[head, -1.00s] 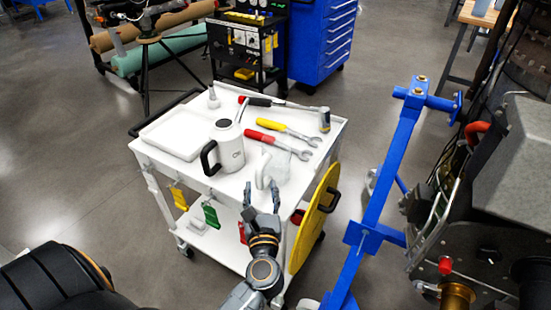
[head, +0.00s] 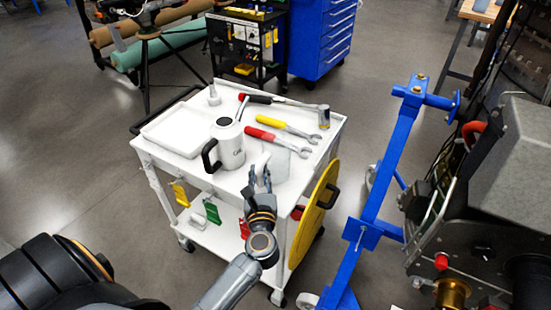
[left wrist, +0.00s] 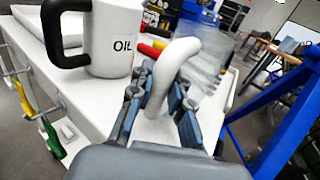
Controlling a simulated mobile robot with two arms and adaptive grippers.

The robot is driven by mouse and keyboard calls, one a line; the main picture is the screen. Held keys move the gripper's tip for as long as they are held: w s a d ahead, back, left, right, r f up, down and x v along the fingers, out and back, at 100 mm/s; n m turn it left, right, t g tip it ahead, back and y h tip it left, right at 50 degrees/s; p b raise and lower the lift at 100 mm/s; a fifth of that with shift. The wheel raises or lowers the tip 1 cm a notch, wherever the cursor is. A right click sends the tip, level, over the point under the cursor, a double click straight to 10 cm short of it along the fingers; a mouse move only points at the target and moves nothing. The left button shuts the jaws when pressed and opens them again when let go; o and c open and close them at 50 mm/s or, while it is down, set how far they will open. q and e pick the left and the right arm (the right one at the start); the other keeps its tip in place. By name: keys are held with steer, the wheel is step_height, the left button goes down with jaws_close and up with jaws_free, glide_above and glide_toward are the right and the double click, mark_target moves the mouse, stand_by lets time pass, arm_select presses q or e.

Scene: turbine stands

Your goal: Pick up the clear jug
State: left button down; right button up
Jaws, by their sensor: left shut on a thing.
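The clear jug (head: 279,164) stands on the top of the white cart (head: 231,188), near its front right corner. In the left wrist view its see-through body (left wrist: 208,55) is behind its white curved handle (left wrist: 172,65). My left gripper (head: 259,179) is at the handle, on the near side of the jug. In the left wrist view the fingers of the left gripper (left wrist: 162,101) are on either side of the handle, shut on it. The fingers hide the handle's lower part. My right gripper is not in view.
A white oil can (head: 228,146) stands just left of the jug. Red-handled (head: 262,134) and yellow-handled (head: 272,122) wrenches lie behind it. A white tray (head: 172,134) is at the cart's left. A yellow disc (head: 318,212) hangs at the cart's right, with a blue stand (head: 386,170) beyond.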

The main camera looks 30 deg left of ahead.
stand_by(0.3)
arm_select(q)
steer(key=shift+r, duration=0.65)
steer(key=s+a+r, duration=0.3)
steer(key=s+r, duration=0.8)
steer(key=s, duration=0.2)
steer(key=shift+s+a+r+p, duration=0.15)
steer(key=shift+s+r+p, duration=0.2)
steer(key=shift+r, duration=0.05)
steer(key=c, duration=1.8)
jaws_free()
steer(key=shift+c, duration=0.2)
jaws_close()
